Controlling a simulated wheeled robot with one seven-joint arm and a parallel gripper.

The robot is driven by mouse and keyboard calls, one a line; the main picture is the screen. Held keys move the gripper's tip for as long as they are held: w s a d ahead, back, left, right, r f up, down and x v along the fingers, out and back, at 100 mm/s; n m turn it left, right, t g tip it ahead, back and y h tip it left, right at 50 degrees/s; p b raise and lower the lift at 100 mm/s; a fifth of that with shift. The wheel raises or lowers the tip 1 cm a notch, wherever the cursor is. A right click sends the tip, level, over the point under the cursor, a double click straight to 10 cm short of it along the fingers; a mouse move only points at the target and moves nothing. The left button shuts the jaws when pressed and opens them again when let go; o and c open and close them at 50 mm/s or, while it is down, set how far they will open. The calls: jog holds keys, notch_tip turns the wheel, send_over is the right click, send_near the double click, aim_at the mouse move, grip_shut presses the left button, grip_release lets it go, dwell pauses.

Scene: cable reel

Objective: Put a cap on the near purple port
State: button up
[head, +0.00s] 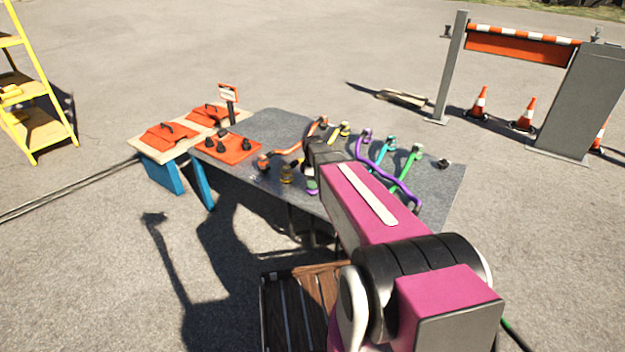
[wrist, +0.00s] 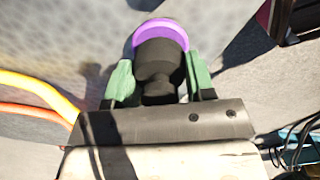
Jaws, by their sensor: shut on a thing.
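My gripper (wrist: 160,84) is shut on a black cap (wrist: 158,66), with one green finger on each side of it. In the wrist view the cap stands in front of the purple port (wrist: 176,30), whose rim curves around the cap's far end. I cannot tell whether the cap touches the port or sits fully on it. In the head view the near purple port (head: 312,190) is at the near edge of the grey table, left of my arm. My arm hides most of the gripper there.
Several black caps stand on the red mat (head: 243,156) at the left. Orange (head: 290,150), purple (head: 380,181) and green (head: 407,172) cables lie across the grey table (head: 270,124). An orange-yellow cable (wrist: 35,88) shows left in the wrist view. A wooden slatted crate (head: 300,290) stands in front.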

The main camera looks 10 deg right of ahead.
jog(key=shift+f, duration=0.35)
dwell(0.6)
jog(key=o, duration=1.2)
jog(key=shift+c, duration=0.2)
notch_tip(320, 180, up, 11)
jog(key=shift+f, duration=0.1)
